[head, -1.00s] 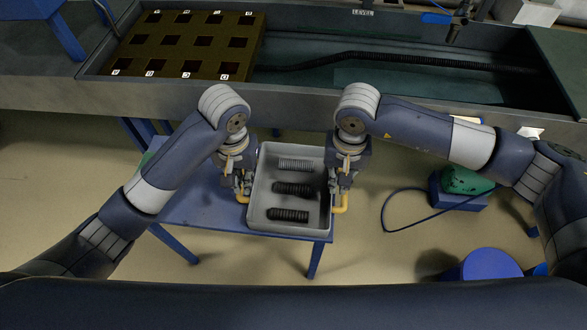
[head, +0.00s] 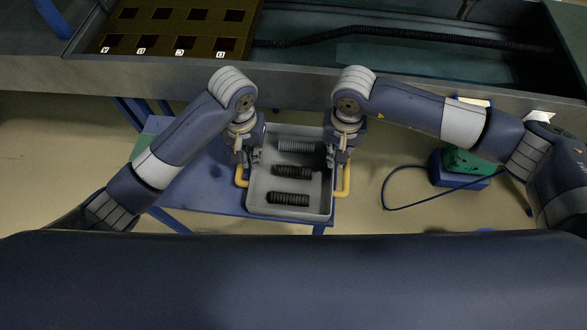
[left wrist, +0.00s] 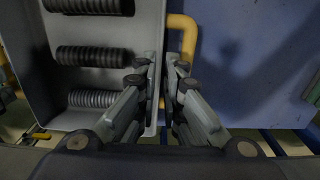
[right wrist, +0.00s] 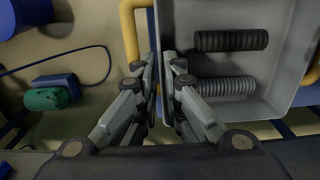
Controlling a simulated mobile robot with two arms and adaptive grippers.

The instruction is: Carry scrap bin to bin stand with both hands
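The scrap bin (head: 258,192) is a grey, shallow, open tray with a yellow handle on each side. It holds three ribbed hose coils and is over the blue table; I cannot tell whether it touches the tabletop. My left gripper (head: 247,160) is at its left side and my right gripper (head: 338,160) at its right side. In the left wrist view, the fingers (left wrist: 165,75) are close together with the bin's side edge and yellow handle between them. In the right wrist view, the fingers (right wrist: 160,75) close around the opposite side edge. No separate bin stand is clearly identifiable.
The blue table (head: 205,190) has bare surface left of the bin. A long grey sink (head: 400,85) with a black hose and a lettered rack (head: 180,30) lies behind. A blue box with a green object (head: 465,163) and a blue cable stand on the floor to the right.

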